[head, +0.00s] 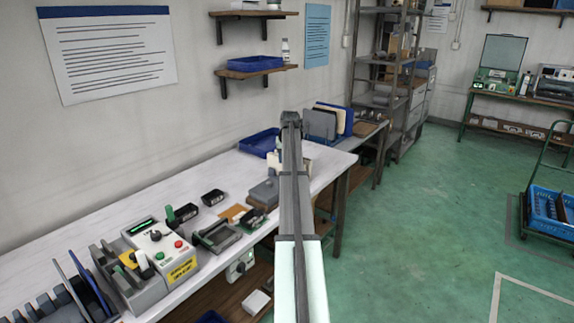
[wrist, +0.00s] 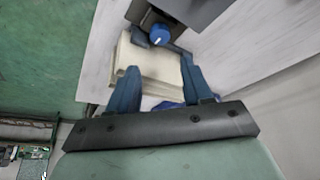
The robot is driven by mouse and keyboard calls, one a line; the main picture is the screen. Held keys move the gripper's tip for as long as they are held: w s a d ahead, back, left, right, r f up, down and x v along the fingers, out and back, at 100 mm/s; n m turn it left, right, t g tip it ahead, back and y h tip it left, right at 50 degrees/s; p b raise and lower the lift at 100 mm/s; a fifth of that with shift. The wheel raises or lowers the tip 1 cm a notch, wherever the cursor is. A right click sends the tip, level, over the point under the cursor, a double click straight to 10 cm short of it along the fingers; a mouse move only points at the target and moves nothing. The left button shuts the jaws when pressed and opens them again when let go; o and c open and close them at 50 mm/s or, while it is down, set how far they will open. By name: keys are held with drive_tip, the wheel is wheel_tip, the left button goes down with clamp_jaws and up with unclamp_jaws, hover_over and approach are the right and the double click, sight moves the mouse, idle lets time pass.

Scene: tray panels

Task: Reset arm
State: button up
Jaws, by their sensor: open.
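In the wrist view my gripper (wrist: 160,88) is open, its two blue fingers apart with nothing held between them. Beyond the fingertips lies a cream stack (wrist: 150,62) on the white workbench. A dark grey block with a blue round knob (wrist: 159,35) stands just past the stack. In the head view my arm stretches forward over the right part of the workbench (head: 130,220). The arm hides my fingers there, and part of the cream stack (head: 304,160) shows beside it.
A control box (head: 158,246) with buttons and slotted racks stand on the bench's near left. Small black parts, a grey frame (head: 217,236) and a blue tray (head: 260,143) lie along it. Wall shelves (head: 252,70) hang behind. Open green floor (head: 430,220) is to the right.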

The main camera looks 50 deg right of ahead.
drive_tip(key=shift+s+a+r, duration=0.1)
drive_tip(key=shift+s+r, duration=0.05)
drive_tip(key=shift+r, duration=0.3)
idle(0.3)
drive_tip(key=s+a+f+y, duration=0.3)
drive_tip(key=s+a+f, duration=1.1)
drive_tip(key=a, duration=0.3)
drive_tip(key=s+a+f+n+g, duration=0.2)
drive_tip(key=s+a+f+g, duration=0.1)
drive_tip(key=a+f, duration=0.9)
drive_tip(key=s+a+f+n+g+y, duration=0.15)
drive_tip(key=a+f, duration=0.65)
drive_tip(key=a, duration=0.8)
drive_tip(key=s+a+f+n+g, duration=0.2)
drive_tip(key=s+a+f+g, duration=0.15)
drive_tip(key=a+f, duration=0.85)
drive_tip(key=s+a+f+n+g, duration=0.1)
drive_tip(key=s+a+f+n, duration=0.1)
drive_tip(key=s+a+f, duration=0.3)
drive_tip(key=s+a+f+n+g+h, duration=0.1)
drive_tip(key=s+a+f, duration=0.5)
drive_tip(key=s+a, duration=0.6)
drive_tip(key=shift+s+n, duration=0.35)
drive_tip(key=shift+s, duration=0.35)
